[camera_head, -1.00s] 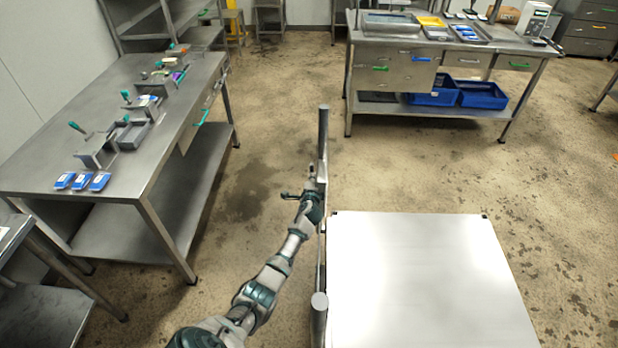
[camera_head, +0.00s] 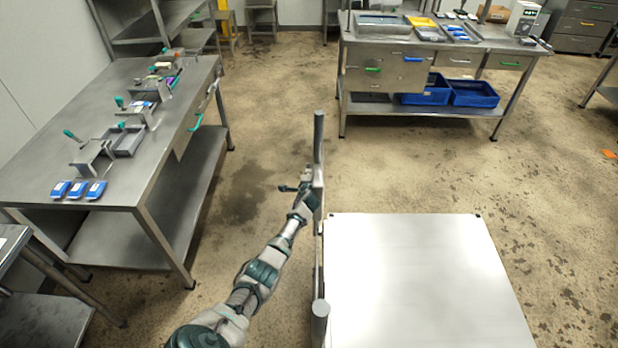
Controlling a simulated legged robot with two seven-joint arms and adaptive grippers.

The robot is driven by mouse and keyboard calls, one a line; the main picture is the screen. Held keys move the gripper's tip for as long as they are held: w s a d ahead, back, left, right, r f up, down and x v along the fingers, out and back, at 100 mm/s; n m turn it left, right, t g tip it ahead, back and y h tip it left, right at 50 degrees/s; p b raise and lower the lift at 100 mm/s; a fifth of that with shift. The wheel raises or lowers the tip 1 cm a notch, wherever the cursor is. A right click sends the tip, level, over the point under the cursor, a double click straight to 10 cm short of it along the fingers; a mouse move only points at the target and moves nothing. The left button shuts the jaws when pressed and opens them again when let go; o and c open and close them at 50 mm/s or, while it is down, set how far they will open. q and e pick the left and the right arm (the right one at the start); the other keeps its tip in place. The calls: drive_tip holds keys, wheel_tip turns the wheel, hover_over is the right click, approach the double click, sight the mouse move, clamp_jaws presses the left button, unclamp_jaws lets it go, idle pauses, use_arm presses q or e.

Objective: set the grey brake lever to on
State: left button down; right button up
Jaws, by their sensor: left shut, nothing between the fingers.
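My left gripper (camera_head: 308,176) is shut and empty at the far left side of the cart (camera_head: 425,280). It is close beside a narrow grey upright piece (camera_head: 318,192) below a tall grey post (camera_head: 319,135). I cannot tell whether this piece is the brake lever, or whether the gripper touches it. The gripper and wrist hide part of that area, and no on or off marking is readable. My right gripper is out of view.
A second grey post (camera_head: 320,312) stands at the cart's near left. A steel bench (camera_head: 55,170) with clamps and blue packs stands left. Another bench (camera_head: 480,47) with blue crates below stands at the back. The floor between is clear.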

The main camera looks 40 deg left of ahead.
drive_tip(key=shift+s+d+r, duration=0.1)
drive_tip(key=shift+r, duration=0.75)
